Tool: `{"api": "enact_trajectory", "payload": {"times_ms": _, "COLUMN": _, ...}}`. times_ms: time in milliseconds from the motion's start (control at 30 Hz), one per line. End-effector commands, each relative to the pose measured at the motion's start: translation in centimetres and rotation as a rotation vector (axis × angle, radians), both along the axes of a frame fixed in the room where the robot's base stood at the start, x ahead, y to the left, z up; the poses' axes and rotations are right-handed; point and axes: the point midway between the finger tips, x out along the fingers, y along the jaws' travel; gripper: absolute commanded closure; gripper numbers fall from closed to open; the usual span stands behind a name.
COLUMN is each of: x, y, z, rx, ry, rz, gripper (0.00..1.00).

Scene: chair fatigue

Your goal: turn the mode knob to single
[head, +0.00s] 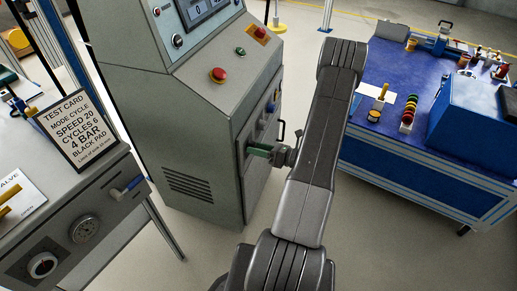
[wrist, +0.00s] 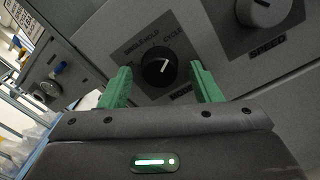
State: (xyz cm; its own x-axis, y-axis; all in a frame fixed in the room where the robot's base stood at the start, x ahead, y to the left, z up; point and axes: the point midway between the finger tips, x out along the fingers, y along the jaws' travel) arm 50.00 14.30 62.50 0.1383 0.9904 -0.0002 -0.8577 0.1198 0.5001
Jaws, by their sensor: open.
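The mode knob (wrist: 159,70) is a round black dial with a white pointer mark on a grey panel in the wrist view. Its mark tilts up and right, toward the label that reads CYCLE; the lettering further left is small and blurred. My gripper (wrist: 160,78) is open, with one green finger to the left of the knob and one to the right. Gaps show between the fingers and the knob. In the head view my gripper (head: 262,151) is at the side face of the grey machine cabinet (head: 210,130), and the mode knob is hidden there.
A larger grey speed knob (wrist: 264,10) sits up and right of the mode knob. A test card (head: 75,130) reading mode cycle stands on the left bench. A red button (head: 218,74) is on the cabinet's sloped top. A blue workbench (head: 430,130) stands right of my arm.

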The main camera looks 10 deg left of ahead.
Motion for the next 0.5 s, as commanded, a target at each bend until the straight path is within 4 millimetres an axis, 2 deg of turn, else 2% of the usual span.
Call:
{"api": "enact_trajectory", "payload": {"times_ms": 33, "x": 0.0, "y": -0.01, "z": 0.01, "rx": 0.0, "ry": 0.0, "rz": 0.0, "gripper": 0.43}}
{"api": "enact_trajectory", "payload": {"times_ms": 267, "x": 0.0, "y": -0.04, "z": 0.01, "rx": 0.0, "ry": 0.0, "rz": 0.0, "gripper": 0.87}}
{"api": "enact_trajectory", "payload": {"times_ms": 500, "x": 0.02, "y": -0.05, "z": -0.06, "rx": -0.002, "ry": -0.016, "rz": 0.0, "gripper": 0.87}}
